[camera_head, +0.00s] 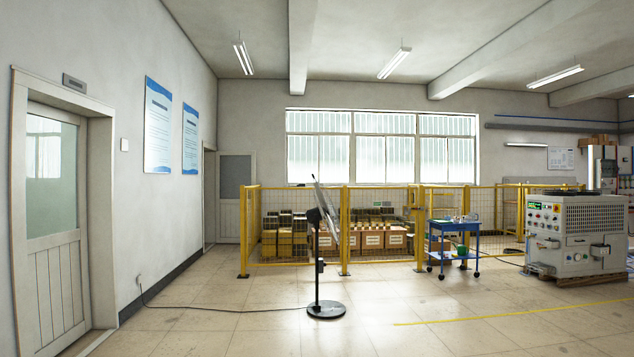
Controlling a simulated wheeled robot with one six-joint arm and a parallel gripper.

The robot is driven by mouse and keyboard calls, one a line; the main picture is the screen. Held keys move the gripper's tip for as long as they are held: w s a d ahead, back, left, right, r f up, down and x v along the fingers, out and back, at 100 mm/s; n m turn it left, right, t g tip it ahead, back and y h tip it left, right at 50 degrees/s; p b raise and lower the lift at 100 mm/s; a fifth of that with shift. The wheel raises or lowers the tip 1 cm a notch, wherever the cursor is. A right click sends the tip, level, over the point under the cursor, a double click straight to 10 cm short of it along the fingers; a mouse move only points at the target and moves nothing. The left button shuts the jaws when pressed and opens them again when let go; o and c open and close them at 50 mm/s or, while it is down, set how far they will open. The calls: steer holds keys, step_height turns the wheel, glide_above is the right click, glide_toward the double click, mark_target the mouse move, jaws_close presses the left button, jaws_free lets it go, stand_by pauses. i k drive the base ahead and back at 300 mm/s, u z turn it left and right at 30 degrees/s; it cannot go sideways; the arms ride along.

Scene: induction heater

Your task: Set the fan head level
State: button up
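A black pedestal fan stands on the floor near the middle of the view, on a round base (326,310) and an upright pole (318,285). Its fan head (326,207) shows nearly edge-on. The head is tilted: its upper edge leans left and its lower edge sits further right. The dark motor housing (314,216) is on the left side of the head, at the top of the pole. The tilt joint is too small to make out. My gripper is not in view.
A cable (220,309) runs over the floor from the fan to the left wall. A yellow mesh fence (345,230) with boxes (374,240) stands behind the fan. A blue cart (453,248) and the heater machine (577,232) stand right. The floor in front is clear.

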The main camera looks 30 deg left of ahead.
mark_target(310, 214)
steer(key=u, duration=0.45)
steer(key=i, duration=1.7)
steer(key=u, duration=0.85)
steer(key=i, duration=2.1)
steer(key=u, duration=0.35)
steer(key=i, duration=2.15)
steer(key=z, duration=0.5)
steer(key=i, duration=2.1)
steer(key=z, duration=0.4)
